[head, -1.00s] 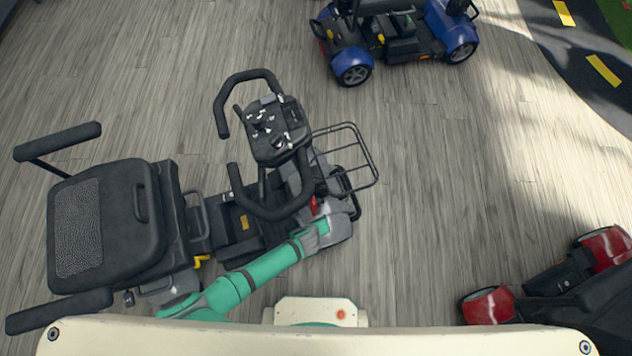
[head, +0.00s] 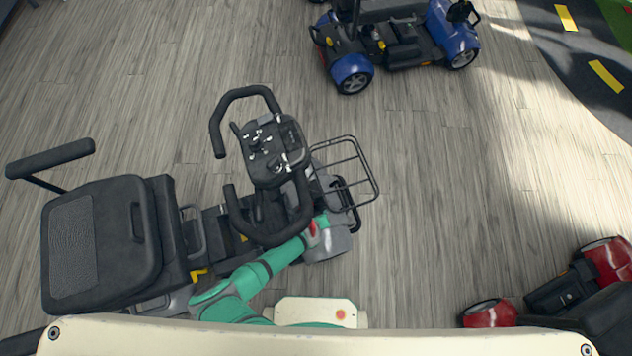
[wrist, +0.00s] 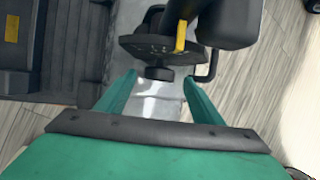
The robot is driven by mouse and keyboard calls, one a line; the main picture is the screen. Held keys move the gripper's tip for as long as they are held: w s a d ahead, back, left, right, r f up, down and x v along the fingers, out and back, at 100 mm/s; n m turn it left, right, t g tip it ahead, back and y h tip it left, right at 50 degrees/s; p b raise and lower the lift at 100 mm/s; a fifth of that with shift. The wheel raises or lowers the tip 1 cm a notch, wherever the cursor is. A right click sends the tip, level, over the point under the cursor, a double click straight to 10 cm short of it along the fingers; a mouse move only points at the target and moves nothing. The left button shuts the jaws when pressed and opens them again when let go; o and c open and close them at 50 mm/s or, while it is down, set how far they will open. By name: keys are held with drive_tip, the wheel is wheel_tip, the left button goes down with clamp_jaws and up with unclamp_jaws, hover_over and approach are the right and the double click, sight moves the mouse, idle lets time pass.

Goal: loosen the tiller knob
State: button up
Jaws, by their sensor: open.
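A grey scooter's tiller (head: 272,150), with black looped handlebars and a control panel, stands near the middle of the head view. In the wrist view, a short black knob (wrist: 160,73) sits under a dark round plate on the tiller column, beside a yellow lever (wrist: 181,37). I take it for the tiller knob. My gripper (wrist: 158,85) is open, its two green fingers spread with the knob ahead, near the gap between the tips. I cannot tell the remaining distance. In the head view the knob does not show clearly, and the handlebar partly covers my arm's end.
The scooter's black seat (head: 95,245) is at left. Its wire basket (head: 343,172) is right of the tiller. A blue scooter (head: 395,45) stands at the back and a red one (head: 550,290) at lower right. The floor between them is clear.

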drive_tip(key=shift+x, duration=1.65)
drive_tip(key=shift+w, duration=0.15)
drive_tip(key=shift+a, duration=0.15)
drive_tip(key=c, duration=1)
drive_tip(key=shift+c, duration=0.2)
